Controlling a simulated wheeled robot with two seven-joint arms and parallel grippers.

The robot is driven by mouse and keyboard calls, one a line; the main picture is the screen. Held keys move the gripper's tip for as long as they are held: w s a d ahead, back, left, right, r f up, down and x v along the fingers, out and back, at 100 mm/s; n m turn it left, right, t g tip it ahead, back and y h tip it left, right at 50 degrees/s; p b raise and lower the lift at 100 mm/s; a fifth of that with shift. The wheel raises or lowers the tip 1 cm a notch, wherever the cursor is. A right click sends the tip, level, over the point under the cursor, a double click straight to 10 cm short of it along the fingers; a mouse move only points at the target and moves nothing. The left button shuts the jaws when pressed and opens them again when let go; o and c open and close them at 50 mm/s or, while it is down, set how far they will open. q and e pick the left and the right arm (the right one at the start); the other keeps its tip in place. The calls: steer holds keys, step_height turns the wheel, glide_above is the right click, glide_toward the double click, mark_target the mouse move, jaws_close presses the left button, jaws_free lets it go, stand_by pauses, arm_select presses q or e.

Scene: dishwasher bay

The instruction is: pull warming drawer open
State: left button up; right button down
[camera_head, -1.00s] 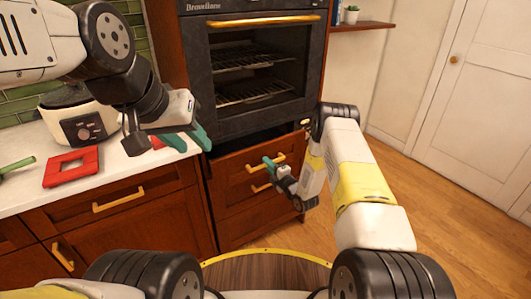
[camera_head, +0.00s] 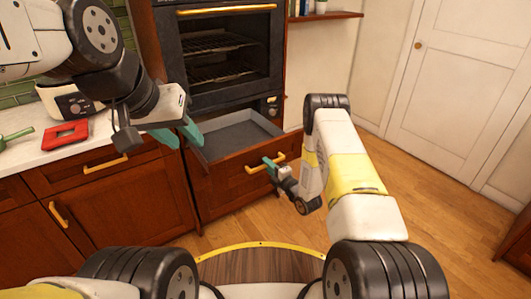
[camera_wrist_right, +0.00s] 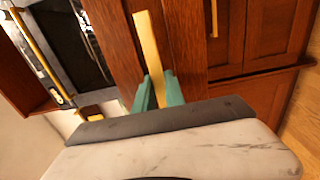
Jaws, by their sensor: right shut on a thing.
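The warming drawer (camera_head: 232,194) is a dark red-brown wooden front below the oven. It stands partly open, showing a grey, empty-looking inside (camera_head: 238,136). Its gold bar handle (camera_head: 252,169) also shows in the right wrist view (camera_wrist_right: 147,38). My right gripper (camera_head: 270,164) is shut on the handle near its middle, and its teal fingers flank the bar in the right wrist view (camera_wrist_right: 159,84). My left gripper (camera_head: 185,138) is open and empty, at the drawer's left side near the counter edge. It overlaps the drawer's left corner in the picture; I cannot tell whether they touch.
A black oven (camera_head: 225,60) with a gold handle is above the drawer. A white counter (camera_head: 30,157) on the left holds a red object (camera_head: 66,134), a green utensil (camera_head: 14,137) and a white appliance (camera_head: 72,102). Wooden floor (camera_head: 350,150) is clear at right.

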steer(key=shift+s+d, duration=0.3)
steer(key=shift+s, duration=0.1)
steer(key=c, duration=1.4)
jaws_free()
steer(key=v, duration=0.7)
steer(key=shift+s+d, duration=0.2)
steer(key=shift+s, duration=0.1)
